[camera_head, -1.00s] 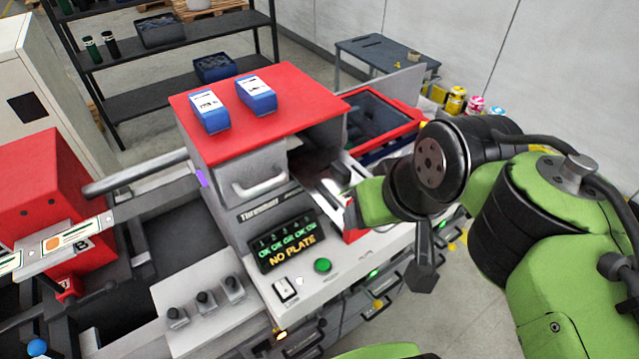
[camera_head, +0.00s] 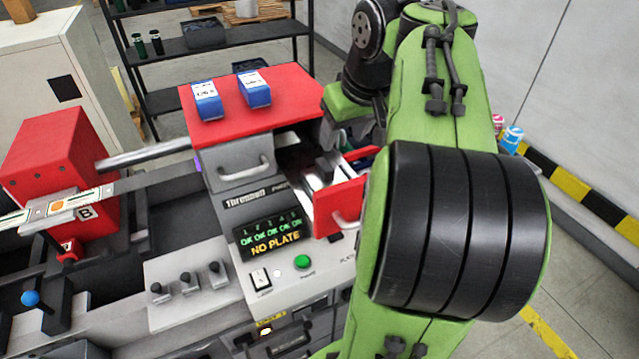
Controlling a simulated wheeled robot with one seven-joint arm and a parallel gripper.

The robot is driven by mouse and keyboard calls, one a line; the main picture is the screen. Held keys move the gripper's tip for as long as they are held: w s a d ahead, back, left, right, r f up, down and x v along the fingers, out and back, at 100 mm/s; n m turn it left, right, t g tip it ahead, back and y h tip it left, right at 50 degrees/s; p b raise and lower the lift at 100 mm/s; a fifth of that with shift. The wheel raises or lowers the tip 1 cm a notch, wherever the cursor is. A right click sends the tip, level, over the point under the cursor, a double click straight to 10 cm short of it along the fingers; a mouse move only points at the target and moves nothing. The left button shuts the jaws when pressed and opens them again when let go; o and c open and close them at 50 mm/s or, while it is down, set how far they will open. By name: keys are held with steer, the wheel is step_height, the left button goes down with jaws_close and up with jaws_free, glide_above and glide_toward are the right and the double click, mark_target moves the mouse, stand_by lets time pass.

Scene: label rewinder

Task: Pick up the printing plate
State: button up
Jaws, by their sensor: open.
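I cannot make out a printing plate for certain in the head view. The machine's display (camera_head: 269,236) reads "NO PLATE" below a row of "OK" marks. A drawer with a red front (camera_head: 338,207) stands pulled out of the machine, with pale metal parts (camera_head: 318,178) inside it. My gripper (camera_head: 338,138) is open, small and partly hidden at the end of my arm, above and behind the drawer. I see nothing held in it, but my arm hides much of that area.
Two blue boxes (camera_head: 207,100) (camera_head: 254,89) with white labels lie on the machine's red top (camera_head: 285,115). A black shelf rack (camera_head: 180,50) stands behind. A red block (camera_head: 60,155) is at the left. My arm covers the right middle.

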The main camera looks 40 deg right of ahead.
mark_target(329, 169)
steer(key=b+x, duration=0.2)
steer(key=x, duration=0.6)
steer(key=shift+s+a, duration=0.1)
steer(key=x, duration=0.5)
steer(key=shift+a+r, duration=0.1)
steer(key=c, duration=0.3)
jaws_close()
